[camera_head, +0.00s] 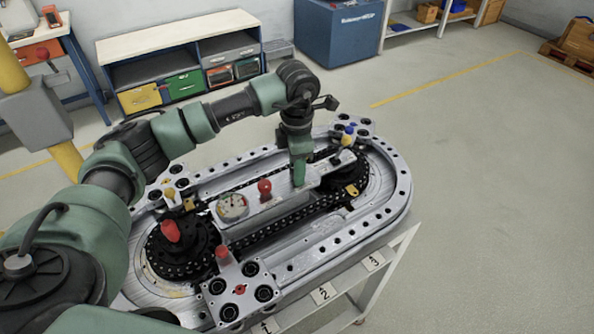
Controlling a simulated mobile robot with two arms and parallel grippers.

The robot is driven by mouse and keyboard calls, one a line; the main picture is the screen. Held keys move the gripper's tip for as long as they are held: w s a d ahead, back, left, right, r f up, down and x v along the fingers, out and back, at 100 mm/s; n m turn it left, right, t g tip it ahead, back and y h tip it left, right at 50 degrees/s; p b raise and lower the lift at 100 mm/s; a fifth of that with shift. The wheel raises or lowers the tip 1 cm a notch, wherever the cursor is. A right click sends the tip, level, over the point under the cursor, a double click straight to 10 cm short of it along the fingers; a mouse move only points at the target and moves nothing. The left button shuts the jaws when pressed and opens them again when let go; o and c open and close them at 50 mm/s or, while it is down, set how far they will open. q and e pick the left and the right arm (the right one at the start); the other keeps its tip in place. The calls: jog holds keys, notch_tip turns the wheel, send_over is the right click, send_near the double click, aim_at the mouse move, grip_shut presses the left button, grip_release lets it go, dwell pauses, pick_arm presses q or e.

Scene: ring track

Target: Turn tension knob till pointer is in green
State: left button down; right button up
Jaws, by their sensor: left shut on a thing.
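The ring track (375,235) is a silver oval frame with black chain and two dark sprockets. A round dial gauge (232,207) sits on its middle plate; its pointer and any green zone are too small to read. A red ball-topped knob (264,187) stands just right of the gauge. My left gripper (299,182) points down at the middle plate, right of the red knob and apart from it. It is shut on a small part, likely the tension knob, which its fingers hide. My right gripper is not in view.
A red peg (170,230) stands on the near-left sprocket, and another red piece (223,254) stands near the front block. Blue and yellow pieces (347,135) sit at the far right end. A workbench (180,35) stands behind; the floor at right is clear.

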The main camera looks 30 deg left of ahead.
pick_arm(q)
jog(key=shift+n, duration=0.5)
jog(key=c, duration=0.9)
grip_release()
jog(key=shift+r+b, duration=1.1)
jog(key=shift+r, duration=2.8)
jog(key=shift+f, duration=0.1)
